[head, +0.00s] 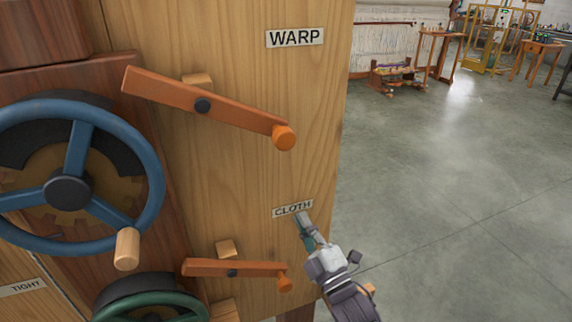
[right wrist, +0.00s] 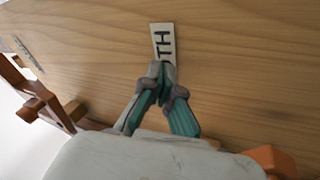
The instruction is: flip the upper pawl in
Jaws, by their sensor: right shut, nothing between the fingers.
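The upper pawl (head: 235,115) is a long orange-brown bar on the wooden panel (head: 240,185), below the WARP label (head: 295,38). It turns on a dark pivot and slopes down to the right, to an orange knob (head: 284,138). A small wooden block (head: 198,80) sits just above its pivot. My right gripper (head: 301,218) is shut and empty, by the CLOTH label (head: 292,209), below the knob and apart from it. In the right wrist view its closed fingertips (right wrist: 161,72) partly cover that label (right wrist: 163,40). My left gripper is not in view.
A lower pawl (head: 215,268) with its own knob is at the bottom, left of my right gripper. A blue handwheel (head: 152,165) and a green wheel (head: 150,302) stand at the left. Open grey floor (head: 450,190) lies right of the panel's edge.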

